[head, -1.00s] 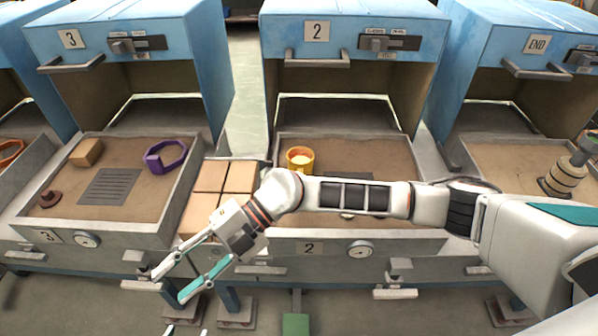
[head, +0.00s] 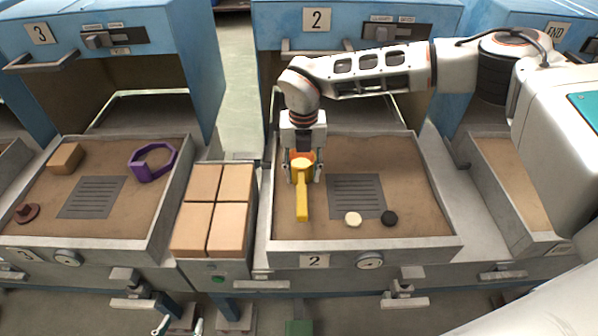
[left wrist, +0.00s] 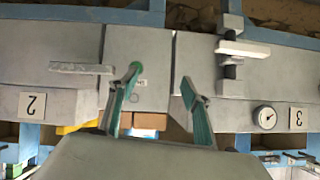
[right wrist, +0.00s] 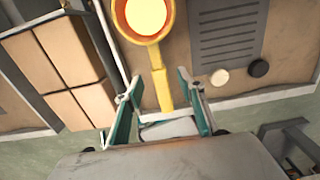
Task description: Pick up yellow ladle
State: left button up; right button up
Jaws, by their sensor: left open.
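The yellow ladle (head: 302,203) lies in the sand tray of station 2, its handle toward the tray's front edge. Its orange-rimmed bowl (right wrist: 146,18) and handle show in the right wrist view. My right gripper (head: 304,177) points down over the ladle and partly hides the bowl. In the right wrist view, its fingers (right wrist: 158,100) are open, one on each side of the handle, with gaps to it. My left gripper (head: 181,328) is low in front of the stations, at the head view's bottom edge. It is open and empty in the left wrist view (left wrist: 163,83).
In tray 2 are a dark grate (head: 356,190), a white disc (head: 353,219) and a black disc (head: 389,218). Brown blocks (head: 228,217) stand left of it. The left tray holds a purple ring (head: 139,166) and a brown block (head: 66,157). Sand behind the grate is clear.

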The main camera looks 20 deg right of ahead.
aim_at(301, 187)
notch_tip(301, 187, down, 7)
jog(key=shift+s+a+r, duration=0.1)
jog(key=shift+s+a, duration=0.05)
grip_shut()
